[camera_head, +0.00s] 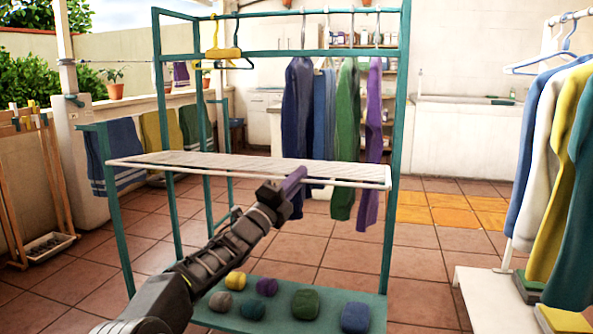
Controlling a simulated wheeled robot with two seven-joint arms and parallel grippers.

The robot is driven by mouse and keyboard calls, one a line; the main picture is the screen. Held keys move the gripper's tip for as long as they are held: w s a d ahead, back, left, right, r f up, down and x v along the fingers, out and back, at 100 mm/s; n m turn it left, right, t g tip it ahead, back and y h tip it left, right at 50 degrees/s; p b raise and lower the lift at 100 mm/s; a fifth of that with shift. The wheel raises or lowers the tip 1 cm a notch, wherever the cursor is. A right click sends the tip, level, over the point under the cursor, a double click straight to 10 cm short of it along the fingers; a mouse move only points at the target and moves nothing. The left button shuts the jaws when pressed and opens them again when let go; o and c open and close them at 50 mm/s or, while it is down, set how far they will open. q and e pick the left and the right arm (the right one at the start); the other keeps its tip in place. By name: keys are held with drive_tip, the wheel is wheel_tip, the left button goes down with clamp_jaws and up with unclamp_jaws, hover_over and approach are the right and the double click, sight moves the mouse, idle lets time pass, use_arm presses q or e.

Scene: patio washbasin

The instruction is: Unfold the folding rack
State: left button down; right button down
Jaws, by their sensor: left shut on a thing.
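The folding rack (220,161) is a white slatted panel with a pale rim. It lies about level across the teal frame (397,150), at mid height, with its front rail toward me. My left gripper (293,184) reaches up from below and is shut at the rack's front rail, right of its middle. A purple piece shows at the jaws; I cannot tell whether it belongs to the gripper or the rack. The exact grip is too small to see. My right gripper is not in view.
Clothes (343,140) hang from the top bar behind the rack's right half. A yellow hanger (221,54) hangs at left. Several rolled bundles (305,304) lie on the teal bottom shelf (275,283). A garment stand (510,300) is at right. Tiled floor between is clear.

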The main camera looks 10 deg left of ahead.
use_arm(q)
drive_tip(key=shift+s, duration=0.2)
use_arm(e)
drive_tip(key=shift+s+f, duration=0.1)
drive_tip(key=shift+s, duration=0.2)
use_arm(q)
drive_tip(key=c, duration=1.8)
unclamp_jaws()
drive_tip(key=shift+r, duration=0.1)
drive_tip(key=shift+c, duration=0.2)
drive_tip(key=shift+o, duration=0.2)
drive_tip(key=shift+a, duration=0.1)
drive_tip(key=shift+f, duration=0.2)
drive_tip(key=shift+s+f, duration=0.1)
drive_tip(key=shift+s, duration=0.05)
drive_tip(key=v, duration=0.7)
drive_tip(key=shift+s+a, duration=0.2)
drive_tip(key=shift+s, duration=0.05)
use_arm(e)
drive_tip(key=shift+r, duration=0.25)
